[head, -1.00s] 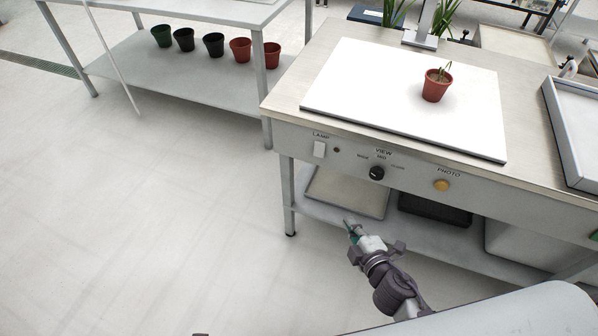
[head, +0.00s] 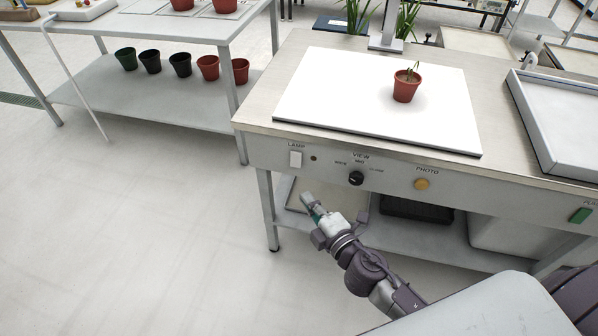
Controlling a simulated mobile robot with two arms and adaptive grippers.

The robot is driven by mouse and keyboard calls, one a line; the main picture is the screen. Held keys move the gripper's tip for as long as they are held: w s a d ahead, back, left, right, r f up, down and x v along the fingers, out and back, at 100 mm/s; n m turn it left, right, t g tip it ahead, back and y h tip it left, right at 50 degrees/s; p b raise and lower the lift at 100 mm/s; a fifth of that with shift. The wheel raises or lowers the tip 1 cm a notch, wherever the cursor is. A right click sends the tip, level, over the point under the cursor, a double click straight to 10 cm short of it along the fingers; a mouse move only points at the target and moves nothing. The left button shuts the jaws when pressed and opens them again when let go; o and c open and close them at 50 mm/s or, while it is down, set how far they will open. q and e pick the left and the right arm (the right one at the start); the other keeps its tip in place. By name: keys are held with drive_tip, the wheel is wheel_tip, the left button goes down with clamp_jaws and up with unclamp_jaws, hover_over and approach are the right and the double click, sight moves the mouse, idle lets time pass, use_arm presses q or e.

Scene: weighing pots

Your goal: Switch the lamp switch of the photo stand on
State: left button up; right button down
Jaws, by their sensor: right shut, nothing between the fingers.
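The photo stand (head: 258,114) is a bench with a control panel along its front. Its white lamp switch (head: 295,160) sits at the panel's left end under the label LAMP, with a small dark indicator (head: 313,158) beside it. I cannot tell the switch's position. A red pot with a small plant (head: 404,86) stands on the white board (head: 330,98). My right gripper (head: 307,200) is shut and empty, a little below the lamp switch in the picture and apart from it. My left gripper is not in view.
The panel also carries a black VIEW knob (head: 356,178), a yellow PHOTO button (head: 422,184) and a green button (head: 580,215). A grey tray (head: 515,100) lies at the right. Another table (head: 160,116) with several pots stands at the left. Floor at lower left is clear.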

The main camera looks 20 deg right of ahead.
approach(293, 166)
drive_tip(key=w+a, duration=0.2)
drive_tip(key=a, duration=0.1)
drive_tip(key=w, duration=0.1)
drive_tip(key=w+d, duration=0.1)
drive_tip(key=w, duration=0.2)
drive_tip(key=shift+w+d+f, duration=0.1)
drive_tip(key=shift+d+f, duration=0.1)
drive_tip(key=shift+d, duration=0.1)
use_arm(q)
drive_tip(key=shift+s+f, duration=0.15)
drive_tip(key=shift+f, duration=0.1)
use_arm(e)
drive_tip(key=shift+w+f+b, duration=0.2)
drive_tip(key=shift+b, duration=0.75)
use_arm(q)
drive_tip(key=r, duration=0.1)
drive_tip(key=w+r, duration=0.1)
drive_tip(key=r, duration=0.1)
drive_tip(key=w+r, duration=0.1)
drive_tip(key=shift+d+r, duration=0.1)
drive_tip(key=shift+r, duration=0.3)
use_arm(e)
drive_tip(key=shift+r, duration=0.15)
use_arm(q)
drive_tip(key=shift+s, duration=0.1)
